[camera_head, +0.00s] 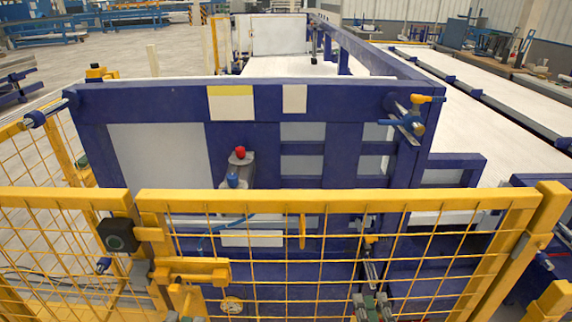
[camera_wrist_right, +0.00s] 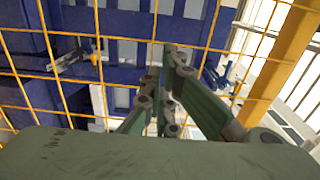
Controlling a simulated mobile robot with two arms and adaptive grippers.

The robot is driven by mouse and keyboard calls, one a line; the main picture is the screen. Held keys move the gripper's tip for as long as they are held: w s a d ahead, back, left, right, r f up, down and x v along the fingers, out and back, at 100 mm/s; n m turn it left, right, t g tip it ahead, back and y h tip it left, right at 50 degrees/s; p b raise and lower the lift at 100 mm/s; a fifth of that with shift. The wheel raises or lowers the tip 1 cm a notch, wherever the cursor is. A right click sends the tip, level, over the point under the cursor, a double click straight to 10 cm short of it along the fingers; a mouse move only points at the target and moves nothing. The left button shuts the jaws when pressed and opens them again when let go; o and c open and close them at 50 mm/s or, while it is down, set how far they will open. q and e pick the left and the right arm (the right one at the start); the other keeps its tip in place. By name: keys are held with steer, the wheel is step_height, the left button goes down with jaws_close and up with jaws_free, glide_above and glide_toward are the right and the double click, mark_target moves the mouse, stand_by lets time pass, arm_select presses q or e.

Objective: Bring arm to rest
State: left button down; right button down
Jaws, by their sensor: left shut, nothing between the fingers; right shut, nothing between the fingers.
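My right gripper (camera_head: 371,292) shows at the bottom of the head view, to the right of the middle, low against the yellow mesh fence (camera_head: 340,197). In the right wrist view its green and grey fingers (camera_wrist_right: 168,78) are together with nothing between them, and the mesh lies beyond them. My left gripper (camera_head: 190,318) shows only as a small grey-green part at the bottom edge of the head view, left of the middle. It is shut and holds nothing. I cannot tell if either gripper touches the fence. No pipe is clearly visible.
Behind the fence stands a large blue machine frame (camera_head: 264,104) with red and blue knobs. A yellow post (camera_head: 536,223) stands at the right. Long white-topped tables (camera_head: 480,110) run back at the right.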

mark_target(364, 277)
steer(key=w, duration=0.4)
steer(key=shift+w+a+r, duration=0.15)
steer(key=shift+w+r, duration=0.05)
steer(key=shift+r, duration=0.05)
steer(key=shift+w, duration=0.15)
arm_select(q)
steer(key=n+y, duration=0.1)
steer(key=w+n, duration=0.1)
steer(key=shift+w+a+r+n+y, duration=0.1)
steer(key=shift+w+r+n+y, duration=0.2)
steer(key=shift+r+y, duration=0.1)
steer(key=shift+f, duration=0.1)
